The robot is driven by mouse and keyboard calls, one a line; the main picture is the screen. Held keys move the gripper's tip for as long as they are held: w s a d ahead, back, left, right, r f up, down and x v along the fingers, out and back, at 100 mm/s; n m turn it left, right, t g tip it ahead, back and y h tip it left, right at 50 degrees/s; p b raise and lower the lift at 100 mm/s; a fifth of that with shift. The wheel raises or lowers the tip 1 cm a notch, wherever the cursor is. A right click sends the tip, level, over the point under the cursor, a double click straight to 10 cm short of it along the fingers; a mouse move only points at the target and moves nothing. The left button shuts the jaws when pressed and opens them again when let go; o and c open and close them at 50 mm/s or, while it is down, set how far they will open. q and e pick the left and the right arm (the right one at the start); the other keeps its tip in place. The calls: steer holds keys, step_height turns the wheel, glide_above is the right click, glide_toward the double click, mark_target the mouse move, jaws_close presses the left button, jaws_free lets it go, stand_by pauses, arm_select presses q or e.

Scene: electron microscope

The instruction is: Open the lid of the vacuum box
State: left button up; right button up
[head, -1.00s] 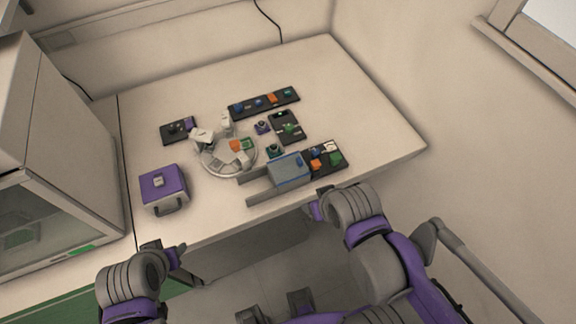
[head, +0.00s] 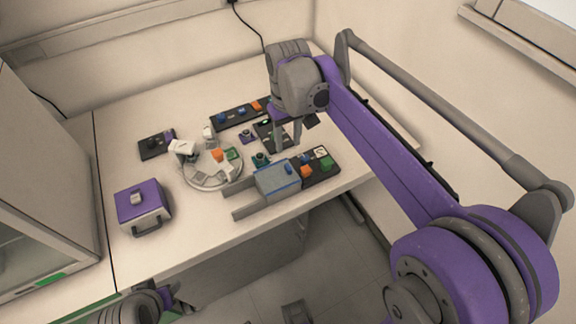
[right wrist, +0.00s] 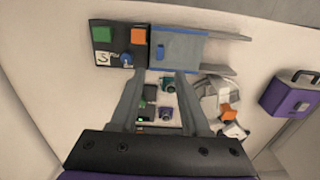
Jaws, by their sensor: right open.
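A grey box with a flat lid and blue edging (head: 278,183) sits near the table's front edge, with two grey rails reaching out to its left. It also shows at the top of the right wrist view (right wrist: 178,48). Which box is the vacuum box is not labelled. A purple-topped box with a dark front handle (head: 142,203) stands at the left. My right gripper (head: 287,148) is open and empty, pointing down behind the grey box, above the small control panels; its fingers show in the right wrist view. My left gripper (head: 166,297) is low at the bottom left, mostly hidden by its arm.
A round plate (head: 203,183) with white, orange and green parts is left of the grey box. A black panel with coloured knobs (head: 327,170) adjoins its right side. More panels (head: 232,117) lie behind. A large glass-fronted cabinet (head: 45,190) stands left.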

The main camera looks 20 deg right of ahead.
mark_target(288, 167)
step_height(288, 167, down, 10)
steer(key=shift+f+b, duration=0.2)
steer(key=shift+b, duration=0.4)
steer(key=shift+c, duration=0.2)
jaws_close()
stand_by(1.0)
